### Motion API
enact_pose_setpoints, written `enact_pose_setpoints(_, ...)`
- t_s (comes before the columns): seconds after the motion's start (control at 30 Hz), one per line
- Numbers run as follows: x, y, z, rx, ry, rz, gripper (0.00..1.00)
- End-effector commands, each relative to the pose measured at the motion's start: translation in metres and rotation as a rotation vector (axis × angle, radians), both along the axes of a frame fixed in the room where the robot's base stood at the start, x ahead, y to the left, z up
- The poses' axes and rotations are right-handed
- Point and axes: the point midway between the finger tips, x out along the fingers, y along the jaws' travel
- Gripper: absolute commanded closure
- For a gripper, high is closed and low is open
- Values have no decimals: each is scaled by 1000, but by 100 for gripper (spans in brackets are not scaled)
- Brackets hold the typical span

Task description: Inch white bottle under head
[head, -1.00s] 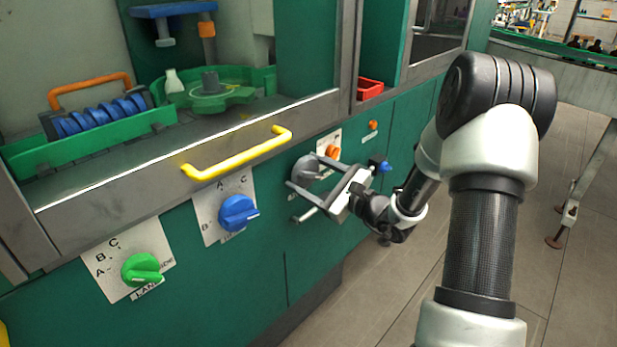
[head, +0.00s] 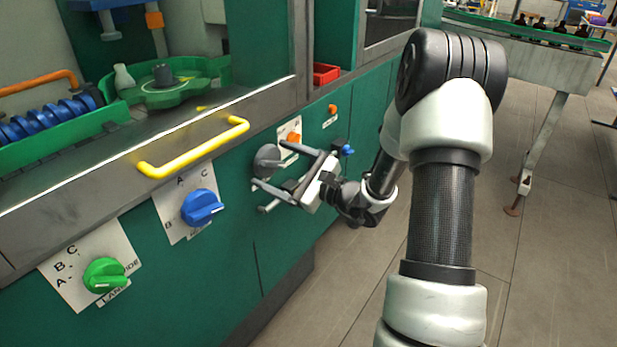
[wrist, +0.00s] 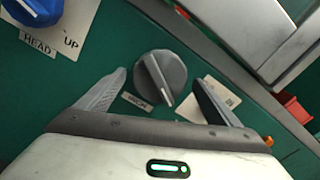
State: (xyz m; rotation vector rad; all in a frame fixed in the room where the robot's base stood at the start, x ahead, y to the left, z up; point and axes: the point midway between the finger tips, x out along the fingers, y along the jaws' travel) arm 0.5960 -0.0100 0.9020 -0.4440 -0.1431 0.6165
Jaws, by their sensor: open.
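The white bottle (head: 124,77) stands upright at the left of the green star wheel (head: 170,90) inside the machine. A blue head block (head: 95,5) shows above and left of it, cut off by the frame's top. The grey knob (wrist: 160,78) is labelled INCH in the wrist view; it also shows in the head view (head: 266,160). My gripper (wrist: 158,88) is open, with one finger on each side of the grey knob. I cannot tell whether the fingers touch it. In the head view my gripper (head: 276,172) is at the panel front.
A yellow handle (head: 195,150) sticks out left of my gripper. A blue knob (head: 201,207) and a green knob (head: 105,274) are on the panel to the left. A red bin (head: 326,74) sits beyond. Open floor lies at the right.

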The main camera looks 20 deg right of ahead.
Motion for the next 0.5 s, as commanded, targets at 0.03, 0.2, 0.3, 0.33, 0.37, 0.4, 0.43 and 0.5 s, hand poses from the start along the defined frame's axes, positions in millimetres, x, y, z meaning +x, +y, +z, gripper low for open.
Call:
enact_pose_setpoints(0.03,-9,-7,2,1,3,-3,14)
enact_pose_setpoints(0.2,-42,-32,1,2,4,-5,14)
enact_pose_setpoints(0.3,-62,-46,2,1,3,-5,14)
enact_pose_setpoints(0.33,-68,-51,1,1,3,-5,14)
enact_pose_setpoints(0.37,-74,-55,1,0,3,-4,14)
enact_pose_setpoints(0.4,-82,-60,2,2,3,-5,14)
enact_pose_setpoints(0.43,-87,-64,1,1,4,-4,14)
enact_pose_setpoints(0.5,-98,-72,1,2,2,-4,14)
